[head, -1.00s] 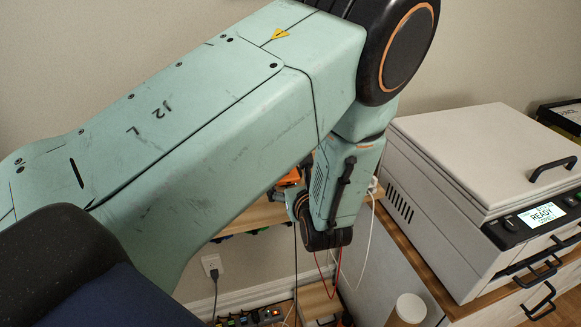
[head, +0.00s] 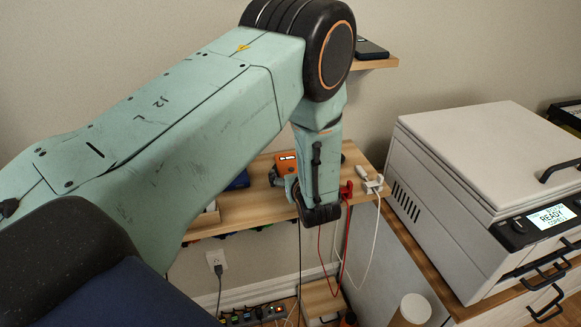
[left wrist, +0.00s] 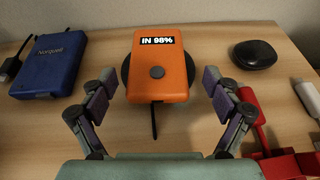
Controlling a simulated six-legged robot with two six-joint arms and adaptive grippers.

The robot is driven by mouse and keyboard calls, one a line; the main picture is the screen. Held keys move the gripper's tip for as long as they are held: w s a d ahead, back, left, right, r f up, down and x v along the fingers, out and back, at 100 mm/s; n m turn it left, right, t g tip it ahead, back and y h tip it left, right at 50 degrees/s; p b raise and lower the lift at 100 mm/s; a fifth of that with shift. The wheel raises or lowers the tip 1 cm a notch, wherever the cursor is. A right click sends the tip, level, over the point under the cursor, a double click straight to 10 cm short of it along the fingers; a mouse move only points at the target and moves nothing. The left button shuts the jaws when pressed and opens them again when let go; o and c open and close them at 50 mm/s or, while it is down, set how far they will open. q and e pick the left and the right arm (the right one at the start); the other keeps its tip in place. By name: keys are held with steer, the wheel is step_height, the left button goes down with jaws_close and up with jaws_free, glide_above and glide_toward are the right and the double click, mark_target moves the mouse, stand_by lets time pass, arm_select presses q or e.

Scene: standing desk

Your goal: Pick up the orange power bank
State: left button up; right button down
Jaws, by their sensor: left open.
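The orange power bank (left wrist: 160,68) has a small display reading "IN 98%" and a round grey button. In the left wrist view it rests on a dark round pad on the wooden desk, with a dark cable running from its near edge. In the head view it shows partly (head: 286,161), behind my left arm. My left gripper (left wrist: 158,92) is open, with one finger on each side of the power bank's near part and visible gaps to it. In the head view the gripper (head: 292,187) is largely hidden by the wrist. My right gripper is not in view.
A blue "Norquell" power bank (left wrist: 48,67) lies to the left. A black puck-like case (left wrist: 254,54) lies at the back right. Red connectors (left wrist: 262,130) and a white plug (left wrist: 310,98) lie at the right. A white-grey machine (head: 470,180) stands right of the desk.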

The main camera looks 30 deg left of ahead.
arm_select(q)
steer(key=shift+s+a+r, duration=0.1)
steer(key=shift+s+a, duration=0.05)
steer(key=shift+s, duration=0.05)
steer(key=c, duration=0.3)
steer(key=shift+w, duration=0.15)
steer(key=c, duration=0.5)
steer(key=shift+c, duration=1.3)
steer(key=c, duration=0.3)
steer(key=shift+c, duration=0.4)
